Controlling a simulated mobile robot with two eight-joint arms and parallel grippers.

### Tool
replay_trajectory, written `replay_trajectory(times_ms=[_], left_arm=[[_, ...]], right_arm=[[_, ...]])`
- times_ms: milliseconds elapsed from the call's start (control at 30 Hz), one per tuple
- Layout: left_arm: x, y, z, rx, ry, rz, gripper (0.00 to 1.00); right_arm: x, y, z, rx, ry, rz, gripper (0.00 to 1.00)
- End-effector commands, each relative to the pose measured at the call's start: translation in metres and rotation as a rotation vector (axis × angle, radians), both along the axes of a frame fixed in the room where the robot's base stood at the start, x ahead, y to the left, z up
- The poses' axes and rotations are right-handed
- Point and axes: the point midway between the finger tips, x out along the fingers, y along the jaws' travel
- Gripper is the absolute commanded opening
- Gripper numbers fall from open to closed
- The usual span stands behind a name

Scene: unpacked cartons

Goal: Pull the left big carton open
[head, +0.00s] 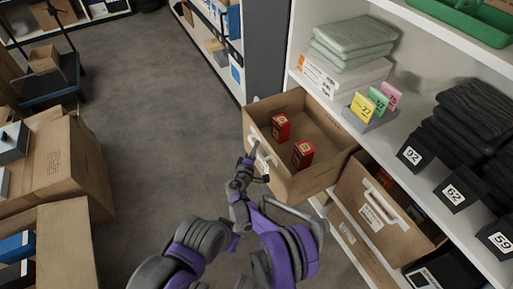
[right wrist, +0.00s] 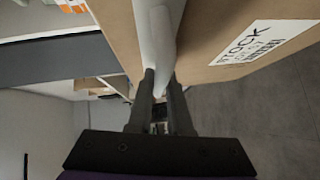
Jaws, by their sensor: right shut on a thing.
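The left big carton (head: 325,176) is a brown open-topped box on the shelf unit's lower part. It stands pulled well out from the shelf, over the aisle. Two small red boxes, one farther back (head: 281,127) and one nearer (head: 303,153), stand upright inside it. My right gripper (head: 252,158) is at the carton's front. In the right wrist view its fingers are shut on the white bar handle (right wrist: 157,40), beside the carton's labelled face (right wrist: 225,25). Part of the handle is hidden by my gripper in the head view. My left gripper is not in view.
Another carton (head: 385,215) with a white handle sits in the shelf to the right. Above are folded towels (head: 352,35), a card holder (head: 370,119) and dark folded cloths. Large cartons (head: 60,160) stand at the left. The grey floor (head: 165,120) between is clear.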

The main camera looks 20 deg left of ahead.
Motion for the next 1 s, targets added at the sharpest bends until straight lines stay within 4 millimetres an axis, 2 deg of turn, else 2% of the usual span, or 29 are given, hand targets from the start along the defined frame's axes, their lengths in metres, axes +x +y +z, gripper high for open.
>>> replay_trajectory(times_ms=[267,300,433,467,1000], left_arm=[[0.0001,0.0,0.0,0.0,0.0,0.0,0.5],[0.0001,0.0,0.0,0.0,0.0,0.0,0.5],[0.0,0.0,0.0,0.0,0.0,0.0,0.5],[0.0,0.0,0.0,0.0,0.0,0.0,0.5],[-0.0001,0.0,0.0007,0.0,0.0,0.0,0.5]], right_arm=[[-0.0006,0.0007,0.0,0.0,0.0,0.001,0.0],[-0.0006,0.0007,0.0,0.0,0.0,0.001,0.21],[-0.0005,0.0005,0.0,0.0,0.0,0.001,0.44],[-0.0004,0.0005,0.0,0.0,0.0,0.001,0.47],[-0.0014,-0.0011,0.002,0.0,0.0,-0.001,0.47]])
